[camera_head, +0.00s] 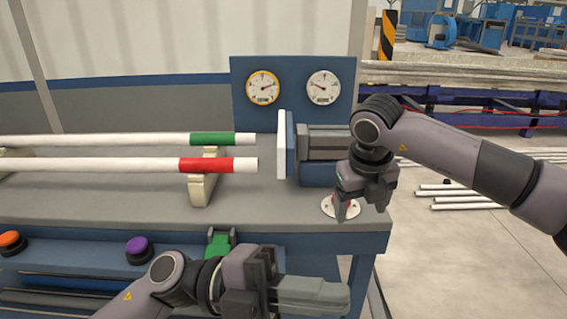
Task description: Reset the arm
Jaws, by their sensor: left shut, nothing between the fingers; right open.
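My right gripper (363,204) comes in from the right and points down over the right end of the bench. Its fingers are apart, and I see nothing held in it. A white round plate with a red part (352,209) lies just behind and below its left finger, partly hidden. My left gripper (340,298) is low in the picture, in front of the bench, pointing right. Its fingers are together and empty. It is apart from the pipes and the bench top.
A white pipe with a green band (212,139) and one with a red band (206,165) rest on supports on the bench (100,205). A white plate (282,145) stands right of their ends. Two gauges (263,87) are behind. Purple (139,245) and orange (10,239) buttons line the front.

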